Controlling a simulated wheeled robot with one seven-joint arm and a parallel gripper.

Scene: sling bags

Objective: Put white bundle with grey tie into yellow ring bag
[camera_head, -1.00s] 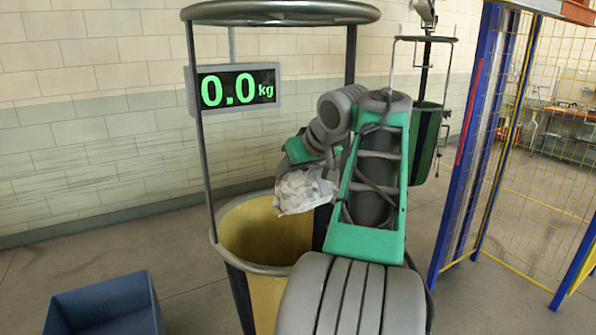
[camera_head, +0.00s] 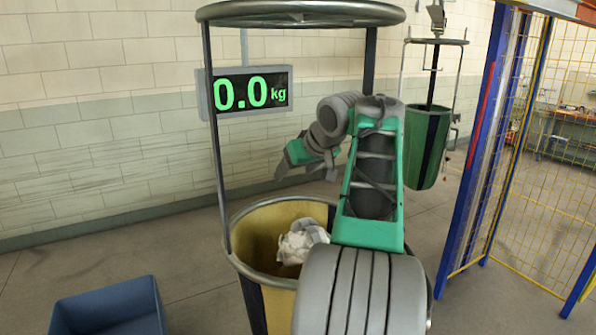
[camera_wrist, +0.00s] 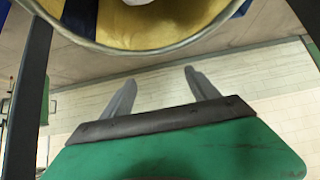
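The white bundle (camera_head: 300,242) shows inside the mouth of the yellow ring bag (camera_head: 258,228), below and apart from my gripper (camera_head: 304,173). Whether it rests on anything or is falling, I cannot tell. Its grey tie cannot be made out clearly. In the wrist view, my gripper (camera_wrist: 160,78) is open, with two spread fingers and nothing between them. The yellow bag's rim and inside (camera_wrist: 150,30) show at the top there, with a small white piece of the bundle (camera_wrist: 135,2) at the edge. My arm hides the bag's right side.
A scale display (camera_head: 248,92) on the bag's frame reads 0.0 kg. A green ring bag (camera_head: 428,145) hangs behind at the right. A blue bin (camera_head: 108,308) stands at the lower left. A blue and yellow mesh fence (camera_head: 520,150) is at the right.

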